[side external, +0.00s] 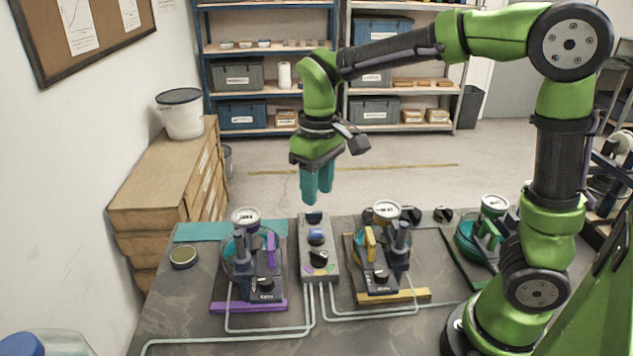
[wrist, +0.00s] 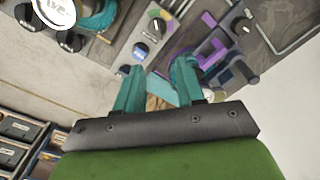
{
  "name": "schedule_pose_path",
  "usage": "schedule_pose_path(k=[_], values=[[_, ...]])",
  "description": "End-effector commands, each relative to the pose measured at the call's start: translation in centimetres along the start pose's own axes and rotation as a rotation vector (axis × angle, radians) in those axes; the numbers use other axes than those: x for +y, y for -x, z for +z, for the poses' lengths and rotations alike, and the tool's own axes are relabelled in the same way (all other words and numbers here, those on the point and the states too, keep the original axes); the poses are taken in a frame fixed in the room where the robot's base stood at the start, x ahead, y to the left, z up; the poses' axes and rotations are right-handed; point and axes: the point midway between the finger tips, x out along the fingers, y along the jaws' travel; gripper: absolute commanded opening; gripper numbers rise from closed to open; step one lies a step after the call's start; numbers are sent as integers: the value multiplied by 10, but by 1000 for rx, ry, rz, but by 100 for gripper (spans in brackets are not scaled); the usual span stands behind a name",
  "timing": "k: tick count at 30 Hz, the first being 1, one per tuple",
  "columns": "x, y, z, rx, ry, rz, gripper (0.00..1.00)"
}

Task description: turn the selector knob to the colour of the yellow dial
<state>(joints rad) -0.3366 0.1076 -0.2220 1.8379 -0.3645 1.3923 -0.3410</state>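The selector knob (side external: 319,258) is black and sits at the near end of a grey control box (side external: 332,274), with coloured marks beside it. The knob also shows in the wrist view (wrist: 157,26), near the top, with coloured patches around it. The yellow station (side external: 413,295) stands right of the box, with a yellow lever (side external: 370,243) and a round white-faced dial (side external: 386,210); the dial's reading is too small to tell. My gripper (side external: 317,198) has teal fingers pointing down, above the far end of the box and clear of it. In the wrist view its fingers (wrist: 158,80) are apart, with nothing held between them.
A purple station (side external: 250,306) with its own dial (side external: 245,216) stands left of the box. A green station (side external: 470,270) is at the right, near my arm. A blue knob (side external: 316,237) sits farther back on the box. Pale tubes run along the table's front.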

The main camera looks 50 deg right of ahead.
Motion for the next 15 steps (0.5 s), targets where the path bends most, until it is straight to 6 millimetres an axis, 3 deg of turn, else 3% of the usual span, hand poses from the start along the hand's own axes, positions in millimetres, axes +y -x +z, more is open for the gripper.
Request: schedule_pose_path(k=[2,7,15], values=[[4,9,-3,-7,20,10,38],[4,-2,2,-26,41,8,38],[4,-54,4,-29,39,8,38]])
